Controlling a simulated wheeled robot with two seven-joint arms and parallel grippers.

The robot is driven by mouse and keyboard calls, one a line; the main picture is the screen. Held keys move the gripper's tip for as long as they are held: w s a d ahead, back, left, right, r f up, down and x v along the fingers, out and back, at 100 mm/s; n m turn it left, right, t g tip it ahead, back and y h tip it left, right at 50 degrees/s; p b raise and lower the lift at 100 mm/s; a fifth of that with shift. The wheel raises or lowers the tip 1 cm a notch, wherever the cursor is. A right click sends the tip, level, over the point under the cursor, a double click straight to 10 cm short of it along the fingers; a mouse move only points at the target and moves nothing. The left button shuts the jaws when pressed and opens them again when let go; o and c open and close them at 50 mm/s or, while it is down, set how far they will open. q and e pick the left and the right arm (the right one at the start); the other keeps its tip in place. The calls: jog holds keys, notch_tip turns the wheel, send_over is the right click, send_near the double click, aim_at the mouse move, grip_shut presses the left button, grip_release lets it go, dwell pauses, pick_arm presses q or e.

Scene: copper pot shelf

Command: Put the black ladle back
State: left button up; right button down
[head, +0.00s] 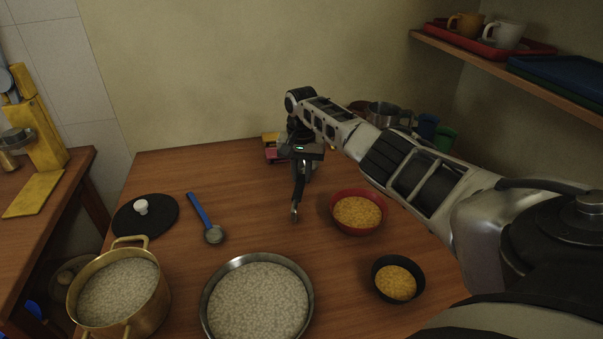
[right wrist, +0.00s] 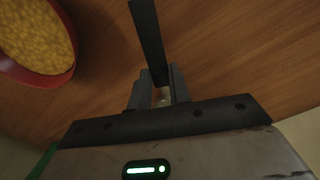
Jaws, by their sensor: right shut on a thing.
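The black ladle (head: 297,193) has a dark handle and a small metallic end pointing toward the front of the table. My right gripper (head: 302,168) is shut on it, and it hangs over the middle of the table, left of the red bowl. In the right wrist view the black ladle's flat dark handle (right wrist: 148,40) runs up from between the fingers of my right gripper (right wrist: 157,88). I cannot tell whether the ladle's end touches the table. My left gripper is not in view.
A red bowl (head: 338,201) and a black bowl (head: 374,276) hold yellow food. A wide steel pan (head: 208,306), a brass pot (head: 158,302), a blue-handled ladle (head: 201,213) and a black lid (head: 128,216) lie left. Cups stand behind my arm. The table's back left is clear.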

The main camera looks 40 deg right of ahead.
aim_at(302, 178)
jog(key=c, duration=1.3)
grip_release()
jog(key=shift+f, duration=0.15)
pick_arm(q)
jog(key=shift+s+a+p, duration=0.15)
jog(key=shift+p, duration=0.3)
pick_arm(e)
notch_tip(302, 178, up, 12)
jog(key=shift+r, duration=0.25)
jog(key=shift+f, duration=0.1)
